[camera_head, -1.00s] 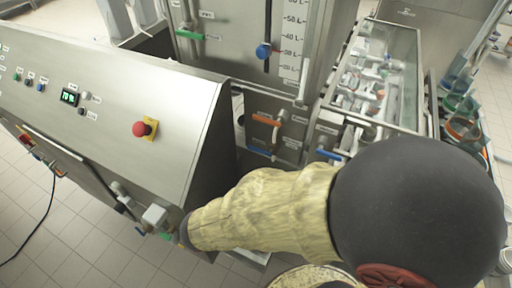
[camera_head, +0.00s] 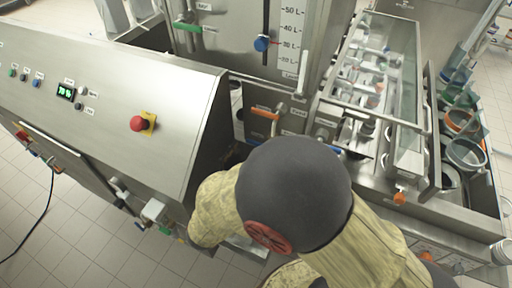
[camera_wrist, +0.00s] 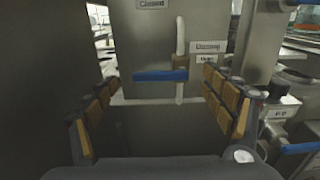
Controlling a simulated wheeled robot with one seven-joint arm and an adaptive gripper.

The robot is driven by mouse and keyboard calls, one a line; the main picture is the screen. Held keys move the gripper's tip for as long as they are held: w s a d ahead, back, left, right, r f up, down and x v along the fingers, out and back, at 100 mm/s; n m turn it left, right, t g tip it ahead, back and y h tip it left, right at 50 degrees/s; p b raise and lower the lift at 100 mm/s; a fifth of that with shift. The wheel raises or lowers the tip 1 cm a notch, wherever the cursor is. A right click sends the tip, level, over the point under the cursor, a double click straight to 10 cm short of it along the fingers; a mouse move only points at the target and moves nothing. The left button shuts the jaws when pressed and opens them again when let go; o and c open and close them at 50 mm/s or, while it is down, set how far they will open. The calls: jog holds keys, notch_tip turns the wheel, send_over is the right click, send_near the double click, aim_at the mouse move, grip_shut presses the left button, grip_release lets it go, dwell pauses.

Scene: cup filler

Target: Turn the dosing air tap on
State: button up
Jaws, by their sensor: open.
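A tap with a blue lever (camera_wrist: 160,75) shows in the wrist view, on a steel panel by a pale vertical pipe. The lever lies horizontal, to the left of its brass-coloured body. Small labels sit above and to the right; the right one seems to read "Dosing", but it is blurred. My gripper (camera_wrist: 160,88) is open, with its padded fingers on either side of the lever and nothing held. I cannot tell how far the fingertips are from the lever. In the head view my arm hides the gripper and I cannot pick out this tap.
A second blue lever (camera_wrist: 300,147) is at the right of the wrist view. In the head view an orange lever (camera_head: 264,113) is on the panel, left of the glass-covered conveyor (camera_head: 408,85). A control cabinet with a red emergency button (camera_head: 138,124) stands left of my arm.

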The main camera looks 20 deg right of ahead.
jog(key=shift+x, duration=1.55)
jog(key=shift+c, duration=0.3)
jog(key=shift+b, duration=0.3)
jog(key=c, duration=1.7)
